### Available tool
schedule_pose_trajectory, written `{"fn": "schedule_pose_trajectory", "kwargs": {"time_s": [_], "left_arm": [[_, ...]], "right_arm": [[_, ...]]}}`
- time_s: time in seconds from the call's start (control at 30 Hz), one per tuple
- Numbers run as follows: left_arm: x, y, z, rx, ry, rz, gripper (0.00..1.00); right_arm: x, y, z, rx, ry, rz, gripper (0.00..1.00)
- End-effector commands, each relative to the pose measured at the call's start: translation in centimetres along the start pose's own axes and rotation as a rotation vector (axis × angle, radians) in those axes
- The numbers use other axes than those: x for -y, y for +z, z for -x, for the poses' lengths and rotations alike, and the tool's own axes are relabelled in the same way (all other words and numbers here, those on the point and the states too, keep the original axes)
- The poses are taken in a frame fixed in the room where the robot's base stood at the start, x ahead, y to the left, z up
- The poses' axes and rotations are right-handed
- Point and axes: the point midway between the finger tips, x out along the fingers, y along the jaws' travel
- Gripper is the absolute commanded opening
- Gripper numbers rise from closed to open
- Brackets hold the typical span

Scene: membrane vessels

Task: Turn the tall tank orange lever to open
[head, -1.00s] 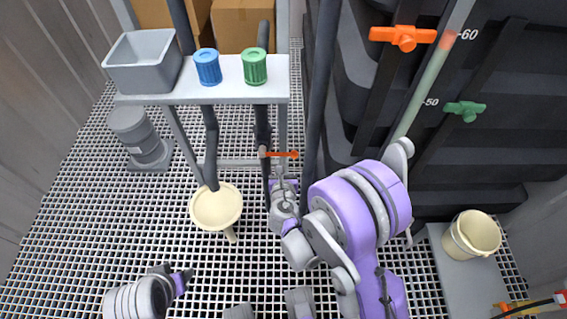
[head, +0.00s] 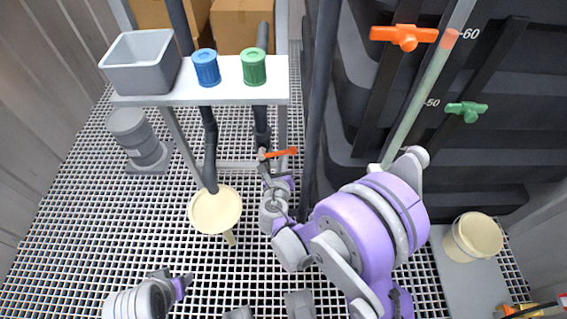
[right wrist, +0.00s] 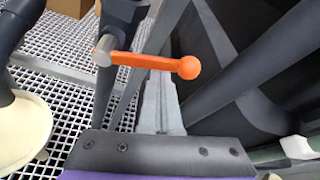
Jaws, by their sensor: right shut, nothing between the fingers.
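An orange ball-ended lever (head: 281,153) sits on a dark pipe below the white shelf, pointing right in the head view. In the right wrist view the lever (right wrist: 150,62) lies across the picture, its grey pivot at left and ball at right. My right gripper (head: 267,168) is just below and in front of it; its pale fingers (right wrist: 160,88) are shut and empty, their tips close behind or under the lever. I cannot tell whether they touch. My left gripper (head: 180,281) is at bottom left, away from the lever, its jaw opening unclear.
The shelf (head: 200,98) holds a grey bin (head: 142,62), a blue cup (head: 206,68) and a green cup (head: 253,68). A cream funnel (head: 215,210) stands left of my right gripper. The black tank wall (head: 480,165) at right carries an orange handle (head: 404,37) and a green handle (head: 466,110).

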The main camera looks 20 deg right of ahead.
Motion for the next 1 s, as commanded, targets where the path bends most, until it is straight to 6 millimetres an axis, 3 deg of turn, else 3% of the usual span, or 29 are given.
{"fn": "schedule_pose_trajectory", "kwargs": {"time_s": [0.43, 0.73, 0.87, 1.0], "left_arm": [[0.0, 0.4, -1.2, 0.004, 0.000, 0.000, 0.51], [0.0, 0.5, -1.5, 0.006, 0.000, 0.000, 0.51], [0.0, 0.6, -1.7, 0.006, 0.000, 0.000, 0.51], [0.0, 0.6, -1.8, 0.007, 0.000, 0.000, 0.51]], "right_arm": [[-0.2, 2.7, 0.9, 0.001, -0.139, 0.403, 0.00], [-0.8, 4.5, 1.6, 0.001, -0.142, 0.410, 0.00], [-1.3, 5.1, 1.8, 0.002, -0.183, 0.530, 0.00], [-1.7, 5.7, 2.0, 0.002, -0.185, 0.536, 0.00]]}}
